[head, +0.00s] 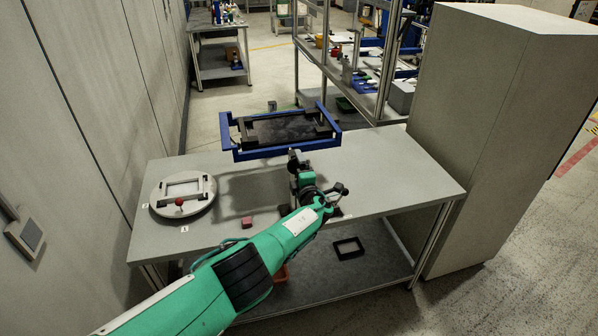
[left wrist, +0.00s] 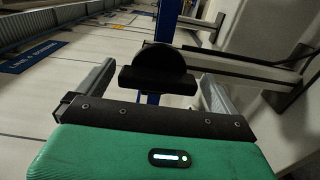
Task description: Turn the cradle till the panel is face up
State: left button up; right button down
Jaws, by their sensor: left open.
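The cradle (head: 238,154) is a blue frame above the back of the grey table, with a dark panel (head: 275,130) inside it. In the head view the cradle looks roughly level; I cannot tell which face of the panel is up. My left gripper (head: 322,193) is over the table in front of the cradle, its fingers partly hidden. In the left wrist view the left gripper (left wrist: 155,93) is open, and a black rounded knob with a bar (left wrist: 158,72) shows between its fingers; contact cannot be told. My right gripper is out of view.
A round turntable (head: 160,208) with a white plate and a red knob (head: 180,201) is on the table's left. A small red block (head: 247,222) lies on the table. A tall grey cabinet (head: 480,130) stands at the right. The table's right part is clear.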

pick_arm(q)
jog(key=shift+s+d+r+p, duration=0.1)
jog(key=shift+s+r+p, duration=0.15)
jog(key=shift+p, duration=0.3)
jog(key=p+v, duration=0.4)
jog(key=v, duration=0.9)
jog(key=shift+s+f, duration=0.15)
jog(key=shift+f, duration=0.05)
jog(key=shift+r, duration=0.1)
